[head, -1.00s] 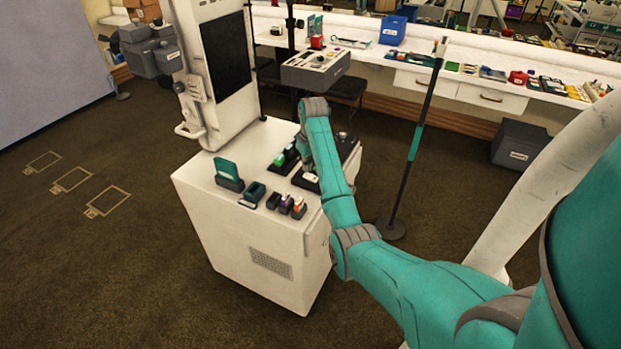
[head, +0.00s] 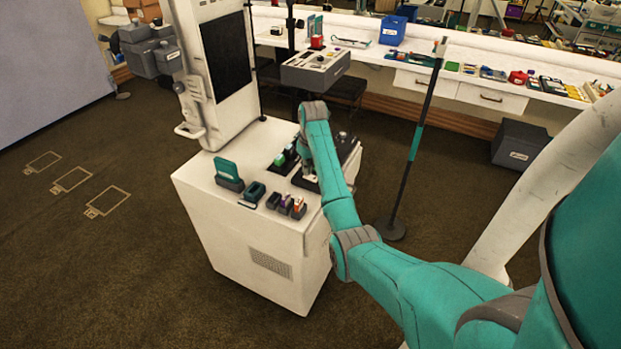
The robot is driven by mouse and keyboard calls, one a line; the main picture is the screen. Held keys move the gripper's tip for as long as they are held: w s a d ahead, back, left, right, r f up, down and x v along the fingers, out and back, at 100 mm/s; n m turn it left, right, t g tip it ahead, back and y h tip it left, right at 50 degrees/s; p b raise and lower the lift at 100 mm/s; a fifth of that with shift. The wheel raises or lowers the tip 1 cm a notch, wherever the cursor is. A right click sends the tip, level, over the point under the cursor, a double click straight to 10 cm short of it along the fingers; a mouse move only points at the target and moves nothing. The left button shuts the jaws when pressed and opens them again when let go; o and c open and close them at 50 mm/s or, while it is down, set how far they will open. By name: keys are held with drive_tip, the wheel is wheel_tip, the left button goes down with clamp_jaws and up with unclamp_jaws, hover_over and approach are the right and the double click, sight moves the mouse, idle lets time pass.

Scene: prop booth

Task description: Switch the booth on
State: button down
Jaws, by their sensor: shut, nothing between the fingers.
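The booth is a white cabinet (head: 240,228) with an upright white column beside it that carries a dark screen (head: 228,52). On the cabinet top, a small black switch box (head: 299,182) lies under the end of my arm. My gripper (head: 309,176) points down at this box, shut and empty. The fingertips are tiny and partly hidden by my wrist, so I cannot tell whether they touch the box. A dark panel with a round knob (head: 343,137) sits just right of my wrist, partly covered by it.
A teal card holder (head: 228,174), a small dark teal block (head: 253,192) and several small coloured blocks stand on the cabinet top. A dark pole (head: 412,150) stands to the right. A grey control box (head: 315,68) is behind. Floor at left is free.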

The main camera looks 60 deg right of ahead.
drive_tip(key=shift+f, duration=0.55)
idle(0.4)
drive_tip(key=shift+r, duration=3.55)
